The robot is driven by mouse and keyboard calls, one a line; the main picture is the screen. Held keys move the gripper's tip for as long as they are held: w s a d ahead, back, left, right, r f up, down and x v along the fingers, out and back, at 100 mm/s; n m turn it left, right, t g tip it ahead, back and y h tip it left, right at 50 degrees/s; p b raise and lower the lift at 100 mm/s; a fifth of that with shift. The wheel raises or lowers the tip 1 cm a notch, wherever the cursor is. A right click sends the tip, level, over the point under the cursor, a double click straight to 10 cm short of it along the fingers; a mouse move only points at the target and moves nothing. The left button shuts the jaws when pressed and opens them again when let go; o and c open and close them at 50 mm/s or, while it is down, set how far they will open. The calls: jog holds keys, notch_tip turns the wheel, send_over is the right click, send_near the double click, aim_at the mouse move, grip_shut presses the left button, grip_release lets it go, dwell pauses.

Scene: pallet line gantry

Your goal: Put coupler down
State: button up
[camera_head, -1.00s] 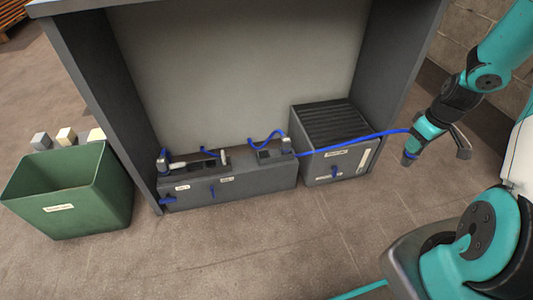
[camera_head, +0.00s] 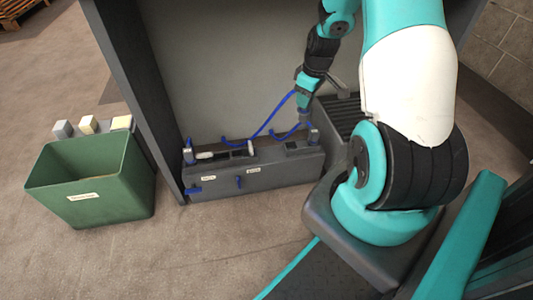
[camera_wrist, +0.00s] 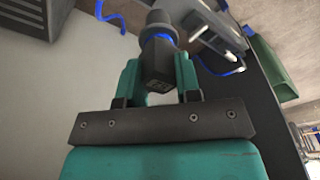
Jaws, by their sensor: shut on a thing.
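The coupler (camera_wrist: 156,62) is a dark block with a blue band, seen between the two teal fingers in the wrist view. My gripper (camera_wrist: 158,80) is shut on it. In the head view my gripper (camera_head: 304,108) hangs above the right end of the low grey unit, beside the vented box. A blue hose (camera_head: 272,117) slopes from the gripper down to the unit. The coupler is small and partly hidden by my gripper there, so I cannot tell whether it touches anything below.
The low grey unit (camera_head: 265,180) with labels and blue handles stands inside the grey frame (camera_head: 118,70). The dark vented box (camera_head: 342,115) is partly behind my arm. A green bin (camera_head: 95,190) stands left, with small blocks (camera_head: 88,124) behind it. The floor in front is open.

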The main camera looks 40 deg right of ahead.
aim_at(300, 110)
jog(key=w+d+f+b, duration=0.1)
jog(key=w+d+b, duration=0.1)
jog(key=w+b, duration=0.4)
jog(key=f+b, duration=0.4)
jog(key=f, duration=0.2)
jog(key=f+b, duration=0.4)
jog(key=f, duration=0.3)
jog(key=s+f+b, duration=0.1)
jog(key=f+b, duration=0.3)
jog(key=f, duration=0.2)
jog(key=shift+f+b, duration=0.2)
jog(key=shift+b, duration=0.2)
jog(key=shift+r, duration=0.15)
jog(key=o, duration=1)
jog(key=shift+f, duration=0.2)
jog(key=r+p, duration=0.2)
jog(key=r, duration=0.2)
jog(key=s+r+p, duration=0.1)
jog(key=r+p, duration=0.2)
jog(key=r, duration=0.1)
jog(key=r+p, duration=0.2)
jog(key=r, duration=0.2)
jog(key=shift+s+d+r, duration=0.1)
jog(key=shift+s+r, duration=0.05)
jog(key=shift+s, duration=0.15)
